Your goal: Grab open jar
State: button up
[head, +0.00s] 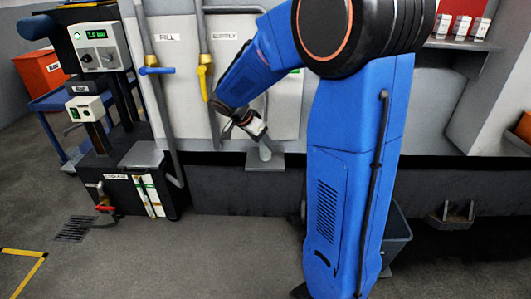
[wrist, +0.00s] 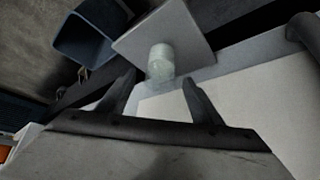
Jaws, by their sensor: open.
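A pale, translucent jar (wrist: 160,62) stands on a small grey shelf (wrist: 195,32) in the wrist view. Its fine detail is blurred, and I cannot make out whether its top is open. My gripper (wrist: 157,88) is open, with its two dark fingers spread on either side of the line to the jar. The jar is just beyond the fingertips, and nothing is between them. In the head view my gripper (head: 250,124) is above the small grey shelf (head: 265,162) on the machine front.
A blue-grey bin (wrist: 80,40) stands on the floor beyond the shelf. Pipes with a blue valve handle (head: 157,70) and a yellow valve (head: 203,80) run down the machine front at left. A black unit with a control box (head: 100,50) stands further left.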

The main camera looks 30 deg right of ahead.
jog(key=shift+d+f, duration=0.25)
jog(key=shift+f, duration=0.1)
jog(key=c, duration=1.2)
jog(key=shift+r, duration=0.1)
jog(key=shift+c, duration=0.2)
